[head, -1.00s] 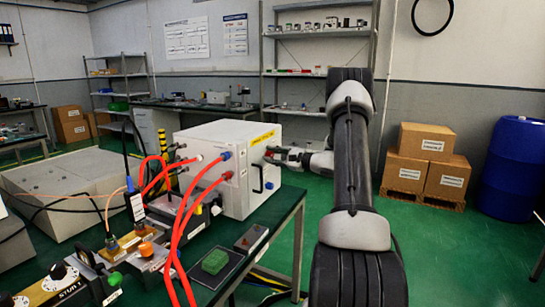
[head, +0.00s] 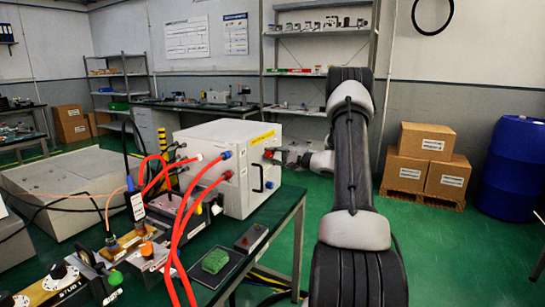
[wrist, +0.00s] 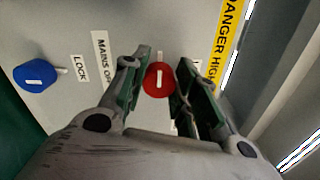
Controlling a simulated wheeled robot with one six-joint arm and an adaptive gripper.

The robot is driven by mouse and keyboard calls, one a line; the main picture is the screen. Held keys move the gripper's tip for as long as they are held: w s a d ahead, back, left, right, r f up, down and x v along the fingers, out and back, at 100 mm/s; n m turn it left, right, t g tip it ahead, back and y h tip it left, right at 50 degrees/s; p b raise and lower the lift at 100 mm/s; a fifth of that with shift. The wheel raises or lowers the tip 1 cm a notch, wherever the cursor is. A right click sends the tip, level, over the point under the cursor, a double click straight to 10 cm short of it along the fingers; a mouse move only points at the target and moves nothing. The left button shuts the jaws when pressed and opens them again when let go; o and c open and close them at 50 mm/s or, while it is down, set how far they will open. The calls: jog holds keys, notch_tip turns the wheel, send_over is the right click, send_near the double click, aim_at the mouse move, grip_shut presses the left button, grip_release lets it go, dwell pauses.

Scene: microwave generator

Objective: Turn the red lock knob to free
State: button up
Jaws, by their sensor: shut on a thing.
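The red lock knob (wrist: 158,78) is round with a white pointer line. It is on the grey panel of the white cabinet (head: 222,140). The pointer runs nearly up and down in the wrist view. My gripper (wrist: 161,68) has one finger on each side of the knob and is shut on it. In the head view my gripper (head: 284,155) reaches the cabinet's right-hand face from the right, and the red knob (head: 268,154) shows at its tip. A LOCK label (wrist: 80,68) and a MAINS OFF label (wrist: 105,60) are left of the knob in the wrist view.
A blue knob (wrist: 36,76) is further left on the panel. A yellow danger strip (wrist: 229,40) runs along the panel's right side. Red cables (head: 185,225) loop from the cabinet's front over the green bench (head: 285,210). A black handle (head: 259,178) is below my gripper.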

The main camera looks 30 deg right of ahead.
jog(key=shift+f, duration=0.1)
jog(key=o, duration=1)
jog(key=v, duration=1.2)
